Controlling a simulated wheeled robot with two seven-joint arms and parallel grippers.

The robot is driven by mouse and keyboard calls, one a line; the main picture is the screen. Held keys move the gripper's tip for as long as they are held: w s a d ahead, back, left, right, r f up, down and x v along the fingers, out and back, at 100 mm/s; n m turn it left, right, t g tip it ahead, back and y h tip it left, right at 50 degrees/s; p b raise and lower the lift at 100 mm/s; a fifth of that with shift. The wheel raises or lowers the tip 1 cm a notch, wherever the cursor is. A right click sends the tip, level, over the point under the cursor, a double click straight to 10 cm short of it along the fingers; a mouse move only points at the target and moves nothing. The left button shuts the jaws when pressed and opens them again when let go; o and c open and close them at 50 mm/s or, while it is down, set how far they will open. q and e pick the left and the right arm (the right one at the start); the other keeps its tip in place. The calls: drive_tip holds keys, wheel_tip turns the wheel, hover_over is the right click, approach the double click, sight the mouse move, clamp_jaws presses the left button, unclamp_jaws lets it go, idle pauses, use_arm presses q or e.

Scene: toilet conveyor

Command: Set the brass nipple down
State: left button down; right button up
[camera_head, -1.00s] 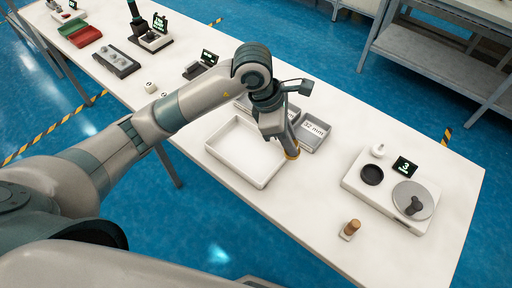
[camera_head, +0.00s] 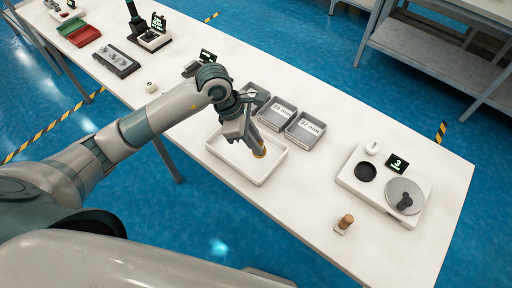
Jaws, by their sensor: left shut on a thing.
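My left gripper (camera_head: 259,148) is shut on the brass nipple (camera_head: 261,153). Only a small gold-coloured part of the nipple shows at the fingertips. The gripper points down over the right part of the white tray (camera_head: 262,180). I cannot tell whether the nipple touches the tray floor. The arm hides part of the tray's back edge. My right gripper is not in view.
To the right are a white device (camera_head: 352,182) with a display reading 3 and a small brown-topped piece (camera_head: 346,221). The tray floor looks bare.

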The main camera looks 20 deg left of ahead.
use_arm(q)
wheel_tip(320, 180, down, 3)
drive_tip(key=shift+s+r+p, duration=0.1)
drive_tip(key=shift+p, duration=0.75)
drive_tip(key=shift+f, duration=0.4)
drive_tip(key=shift+f, duration=0.2)
drive_tip(key=c, duration=1.6)
unclamp_jaws()
drive_tip(key=shift+c, duration=0.2)
drive_tip(key=shift+r, duration=0.15)
